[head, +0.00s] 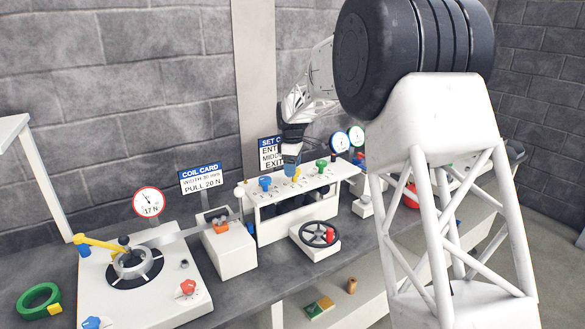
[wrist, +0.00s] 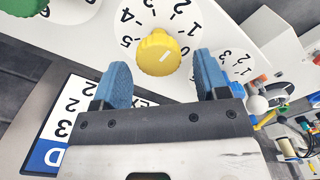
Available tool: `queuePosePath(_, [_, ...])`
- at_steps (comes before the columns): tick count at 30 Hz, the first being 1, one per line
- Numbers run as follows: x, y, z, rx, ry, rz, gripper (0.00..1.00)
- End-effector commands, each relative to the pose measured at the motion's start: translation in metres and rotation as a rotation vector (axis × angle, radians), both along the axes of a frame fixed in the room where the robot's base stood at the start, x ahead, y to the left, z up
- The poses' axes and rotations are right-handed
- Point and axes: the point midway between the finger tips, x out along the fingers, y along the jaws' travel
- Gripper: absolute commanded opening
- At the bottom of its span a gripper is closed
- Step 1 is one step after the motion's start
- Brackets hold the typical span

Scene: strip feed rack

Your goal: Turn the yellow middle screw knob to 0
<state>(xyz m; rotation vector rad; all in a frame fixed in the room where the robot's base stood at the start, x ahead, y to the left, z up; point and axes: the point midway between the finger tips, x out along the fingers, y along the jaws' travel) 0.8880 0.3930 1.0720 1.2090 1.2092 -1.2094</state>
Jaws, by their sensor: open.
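The yellow middle screw knob (wrist: 155,45) stands on a white plate with a ring of printed numbers (wrist: 127,15). A white mark lies on the right part of its top, on the side of the 0 (wrist: 185,51); I cannot tell exactly which number it points at. My gripper (wrist: 160,72) is open, with one blue finger on each side of the knob and visible gaps between. In the head view my gripper (head: 291,160) hangs above the middle of the white rack (head: 290,190) and largely hides the yellow knob.
A blue knob (head: 265,182) and a green knob (head: 321,164) flank the middle one. The setting sign (head: 270,152) stands close behind, partly hidden by my arm. A black handwheel (head: 317,234) is in front of the rack. A coil card sign (head: 201,178) stands to the left.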

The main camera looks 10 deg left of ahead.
Motion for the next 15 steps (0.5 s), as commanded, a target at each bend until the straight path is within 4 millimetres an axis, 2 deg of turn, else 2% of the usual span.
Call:
queuePosePath(12, [-0.0001,0.0,-0.0055,0.0,0.0,0.0,0.67])
queuePosePath(15, [-0.0001,0.0,-0.0054,0.0,0.0,0.0,0.52])
